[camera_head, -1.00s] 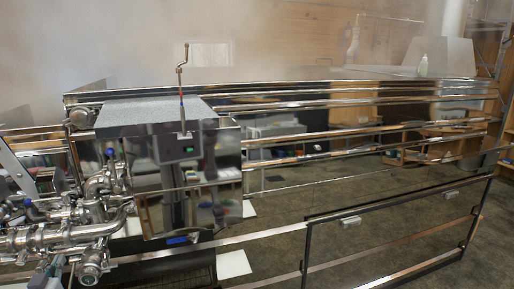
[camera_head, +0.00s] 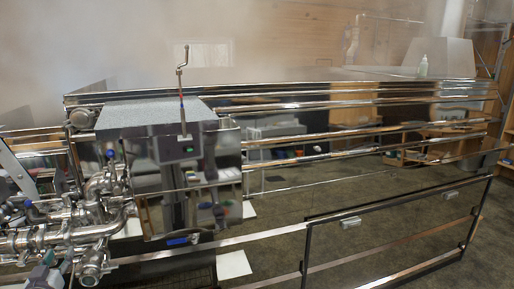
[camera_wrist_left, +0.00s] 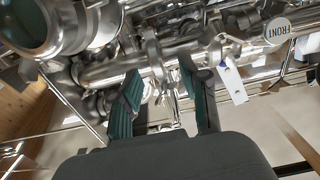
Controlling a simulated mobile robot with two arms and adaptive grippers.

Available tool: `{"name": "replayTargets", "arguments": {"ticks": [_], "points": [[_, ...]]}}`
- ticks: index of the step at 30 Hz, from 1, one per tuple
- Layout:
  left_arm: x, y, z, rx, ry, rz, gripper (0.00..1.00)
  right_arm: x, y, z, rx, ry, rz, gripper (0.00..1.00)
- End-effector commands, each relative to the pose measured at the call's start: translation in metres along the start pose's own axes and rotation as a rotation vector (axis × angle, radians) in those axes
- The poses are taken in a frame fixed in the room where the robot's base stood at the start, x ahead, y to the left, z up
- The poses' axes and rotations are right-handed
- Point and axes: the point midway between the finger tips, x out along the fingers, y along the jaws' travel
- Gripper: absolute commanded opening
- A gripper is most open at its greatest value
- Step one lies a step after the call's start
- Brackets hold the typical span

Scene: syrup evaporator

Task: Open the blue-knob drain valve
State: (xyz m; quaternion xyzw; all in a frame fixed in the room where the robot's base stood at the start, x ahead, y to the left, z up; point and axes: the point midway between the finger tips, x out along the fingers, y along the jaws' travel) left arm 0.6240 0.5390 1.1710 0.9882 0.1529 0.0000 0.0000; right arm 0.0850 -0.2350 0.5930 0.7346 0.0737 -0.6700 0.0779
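A blue knob (camera_head: 110,153) stands on top of the steel pipework at the left of the head view. A second blue knob (camera_head: 28,204) sits lower, at the far left. I cannot tell which one belongs to the drain valve. The steel pipes and valve bodies (camera_head: 60,236) crowd the lower left. My left gripper (camera_head: 62,263) is just below and in front of these pipes. In the left wrist view its two green-padded fingers (camera_wrist_left: 163,95) are apart, with thin bright metal parts beyond and between them. No blue knob shows clearly there. My right gripper is out of view.
The long steel evaporator (camera_head: 330,95) fills the middle, with steam above. A control box (camera_head: 178,148) hangs on its front. In the wrist view, a round FRONT label (camera_wrist_left: 277,29) and a white tag (camera_wrist_left: 232,83) are on the right. The floor at right is open behind a dark frame (camera_head: 395,215).

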Motion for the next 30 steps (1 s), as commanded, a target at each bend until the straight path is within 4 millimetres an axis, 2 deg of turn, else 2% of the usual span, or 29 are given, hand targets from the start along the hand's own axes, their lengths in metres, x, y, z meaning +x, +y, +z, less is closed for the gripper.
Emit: {"name": "replayTargets", "arguments": {"ticks": [11, 18, 30], "points": [[-0.003, 0.0, -0.001, 0.0, -0.001, 0.0, 0.58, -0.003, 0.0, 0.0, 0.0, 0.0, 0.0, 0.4], [-0.03, 0.0, -0.003, 0.0, -0.003, 0.0, 0.58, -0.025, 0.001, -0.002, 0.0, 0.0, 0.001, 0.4], [-0.075, 0.0, 0.001, 0.0, -0.001, 0.0, 0.58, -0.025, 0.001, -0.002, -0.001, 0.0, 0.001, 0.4]]}}
